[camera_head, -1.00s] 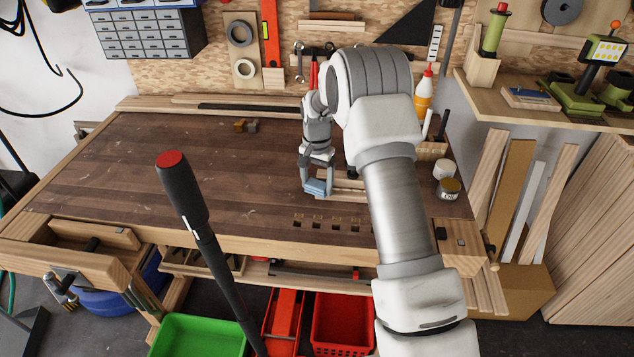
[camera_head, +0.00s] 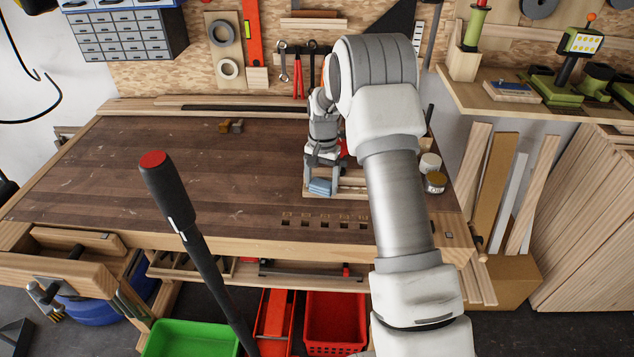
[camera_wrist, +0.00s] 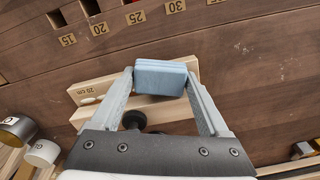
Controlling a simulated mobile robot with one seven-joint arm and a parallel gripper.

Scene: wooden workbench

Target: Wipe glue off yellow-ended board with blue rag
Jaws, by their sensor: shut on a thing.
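My gripper (camera_head: 320,180) is shut on the blue rag (camera_head: 320,187), a folded pad low over the bench's right half. In the wrist view the rag (camera_wrist: 160,77) sits between the fingertips, over pale wooden boards. One board (camera_wrist: 102,88) is marked "20 cm" and bears a small pale blob (camera_wrist: 88,101), perhaps glue, left of the rag. In the head view the boards (camera_head: 350,190) show partly behind my gripper and arm. I cannot make out a yellow end, nor tell whether the rag touches a board.
A row of square holes (camera_head: 325,221) lies near the bench's front edge.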

